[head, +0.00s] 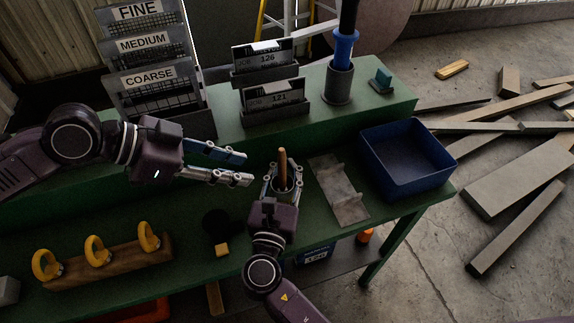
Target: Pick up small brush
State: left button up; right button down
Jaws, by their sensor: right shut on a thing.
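A small brush (282,163) shows as a brown wooden handle standing upright in a small grey cup (286,184); its lower end is hidden inside the cup. My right gripper (284,178) reaches in from the front, with its fingers on either side of the cup, shut on it. My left gripper (248,168) is open and empty, its fingers pointing right toward the brush handle. It is apart from the handle, a short way to its left.
The green bench (330,240) has a grey metal plate (341,190) and a blue bin (407,160) on the right. Job card holders (275,105), a blue-handled tool (343,47) in a dark holder and a sandpaper rack (150,65) stand behind. Yellow rings (97,251) stand front left.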

pick_arm(q)
jog(key=n+t+h, duration=0.4)
jog(key=t, duration=0.4)
send_near(281, 153)
jog(key=x, duration=0.7)
jog(key=f+x, duration=0.1)
jog(key=x, duration=0.2)
jog(key=shift+w+d, duration=0.1)
jog(key=shift+w, duration=0.3)
dwell(0.6)
